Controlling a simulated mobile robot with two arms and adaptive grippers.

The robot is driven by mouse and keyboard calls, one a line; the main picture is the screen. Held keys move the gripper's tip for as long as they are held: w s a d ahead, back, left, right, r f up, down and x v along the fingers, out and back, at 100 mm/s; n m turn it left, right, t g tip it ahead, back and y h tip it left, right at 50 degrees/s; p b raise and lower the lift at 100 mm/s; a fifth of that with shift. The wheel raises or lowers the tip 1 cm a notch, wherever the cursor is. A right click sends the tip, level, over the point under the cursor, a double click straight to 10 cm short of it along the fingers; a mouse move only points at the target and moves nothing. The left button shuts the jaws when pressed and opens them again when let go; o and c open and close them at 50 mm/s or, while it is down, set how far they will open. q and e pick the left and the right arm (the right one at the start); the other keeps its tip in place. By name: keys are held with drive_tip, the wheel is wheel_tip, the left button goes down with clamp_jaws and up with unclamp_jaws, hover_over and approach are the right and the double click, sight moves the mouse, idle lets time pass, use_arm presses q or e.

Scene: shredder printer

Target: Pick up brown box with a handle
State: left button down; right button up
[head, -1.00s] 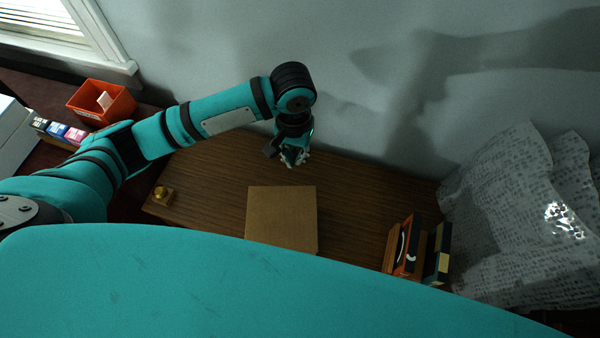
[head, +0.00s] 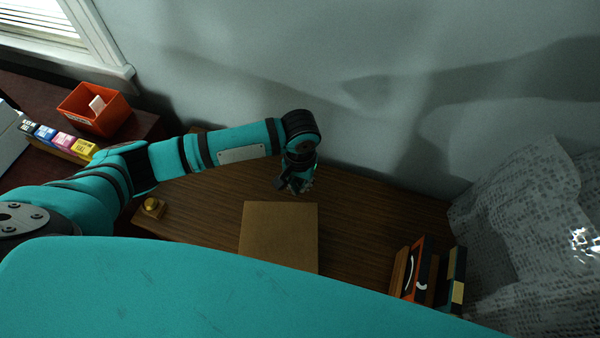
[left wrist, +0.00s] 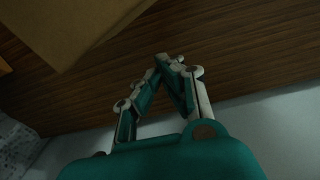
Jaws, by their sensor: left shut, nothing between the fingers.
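The brown box (head: 279,236) rests on the wooden desk (head: 350,222), and its flat top faces me in the head view. Its near side is hidden by my teal body, and no handle shows. In the left wrist view the box (left wrist: 75,25) is at the upper left. My left gripper (head: 298,188) is over the desk just behind the box's far edge, apart from it. In the left wrist view its fingertips (left wrist: 167,62) meet, with nothing between them. My right gripper is not in view.
Upright books or binders (head: 425,270) stand at the desk's right. A small brass object (head: 152,205) is on its left end. An orange bin (head: 95,108) and coloured cartridges (head: 62,138) are at the far left. A crinkled grey sheet (head: 520,215) is at the right. The wall is behind.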

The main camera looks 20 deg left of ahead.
use_arm(q)
wheel_tip(320, 180, down, 2)
drive_tip(key=shift+f, duration=0.1)
drive_tip(key=s+p, duration=0.1)
drive_tip(key=s, duration=0.2)
drive_tip(key=shift+s, duration=0.15)
drive_tip(key=shift+s+a+p, duration=0.1)
drive_tip(key=shift+s+p, duration=0.2)
drive_tip(key=shift+s, duration=0.1)
